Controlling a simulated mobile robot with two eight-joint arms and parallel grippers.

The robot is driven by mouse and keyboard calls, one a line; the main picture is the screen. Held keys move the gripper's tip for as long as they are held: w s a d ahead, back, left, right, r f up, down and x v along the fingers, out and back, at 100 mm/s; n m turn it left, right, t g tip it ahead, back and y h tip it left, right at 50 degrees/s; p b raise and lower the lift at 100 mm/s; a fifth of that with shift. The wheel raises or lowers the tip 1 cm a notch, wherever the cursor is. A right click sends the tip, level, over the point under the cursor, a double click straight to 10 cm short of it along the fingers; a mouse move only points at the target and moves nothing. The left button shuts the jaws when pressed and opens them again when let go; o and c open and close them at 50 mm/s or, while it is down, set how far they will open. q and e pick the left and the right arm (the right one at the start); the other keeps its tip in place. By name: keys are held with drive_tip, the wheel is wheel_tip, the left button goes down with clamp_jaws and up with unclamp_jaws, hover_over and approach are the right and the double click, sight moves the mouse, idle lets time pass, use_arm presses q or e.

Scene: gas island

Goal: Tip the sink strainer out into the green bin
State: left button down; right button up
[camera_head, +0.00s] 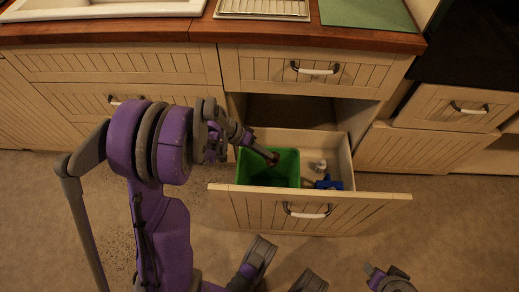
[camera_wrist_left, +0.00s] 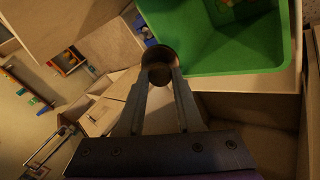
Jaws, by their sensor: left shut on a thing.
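The green bin (camera_head: 268,166) stands in the left part of the pulled-out drawer. In the left wrist view the bin (camera_wrist_left: 215,50) fills the upper right, with a few small light and reddish bits inside. My left gripper (camera_head: 262,152) reaches in from the left over the bin. It is shut on the sink strainer (camera_head: 273,158), a small dark round cup. In the left wrist view the strainer (camera_wrist_left: 160,60) sits at the fingertips by the bin's edge, its round opening facing the camera. I cannot tell whether anything is in it.
The open drawer (camera_head: 310,208) also holds a blue item (camera_head: 328,184) and a small whitish item (camera_head: 320,165) right of the bin. Above are a closed drawer (camera_head: 312,70) and the wooden counter (camera_head: 320,38) with sink (camera_head: 100,10), drying rack (camera_head: 263,9) and green mat (camera_head: 367,14).

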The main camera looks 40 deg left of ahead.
use_arm(q)
drive_tip(key=shift+w+d+r+g+y+p, duration=0.2)
drive_tip(key=shift+d+r+g+y+p, duration=0.25)
drive_tip(key=shift+g+y+p, duration=0.35)
drive_tip(key=shift+w+d+r+g+y+p, duration=0.15)
drive_tip(key=shift+y+p, duration=0.1)
drive_tip(key=shift+y, duration=0.3)
drive_tip(key=shift+w+d+f+g+y+p, duration=0.1)
drive_tip(key=shift+d+g+y+p, duration=0.1)
drive_tip(key=shift+y, duration=0.35)
drive_tip(key=g+y, duration=0.2)
drive_tip(key=y, duration=0.1)
drive_tip(key=shift+w+d+r+p, duration=0.1)
drive_tip(key=shift+w+d+p, duration=0.1)
drive_tip(key=shift+p, duration=0.15)
use_arm(e)
drive_tip(key=r, duration=0.4)
drive_tip(key=shift+s+r, duration=0.2)
drive_tip(key=shift+r, duration=0.15)
